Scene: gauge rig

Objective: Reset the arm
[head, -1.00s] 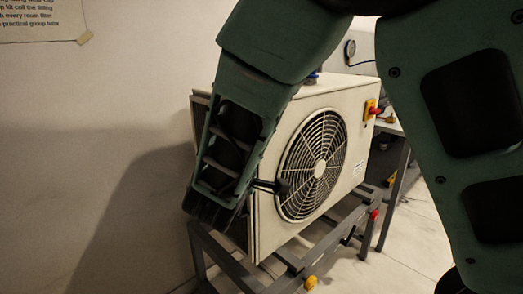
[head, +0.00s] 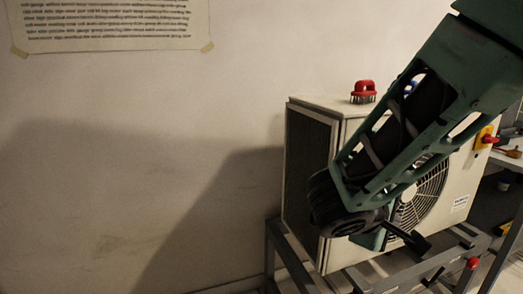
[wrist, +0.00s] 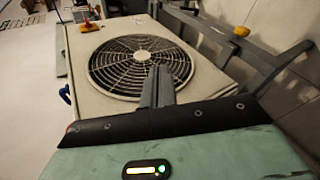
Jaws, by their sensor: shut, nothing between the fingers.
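My green and black arm (head: 440,110) reaches down from the upper right in the head view, in front of the white fan unit (head: 302,103). My gripper (head: 415,242) is at its lower end, dark and partly hidden by the wrist, in front of the lower part of the round fan grille (head: 432,190). In the wrist view, my gripper (wrist: 157,82) has its fingers together with nothing held. The fingers overlap the lower edge of the grille (wrist: 115,65) in that picture; I cannot tell the gap to it.
The unit stands on a grey metal frame (head: 290,258). A red-topped fitting (head: 363,91) sits on the unit, and a red and yellow switch (head: 487,139) is on its side. A bench with items is at the right edge.

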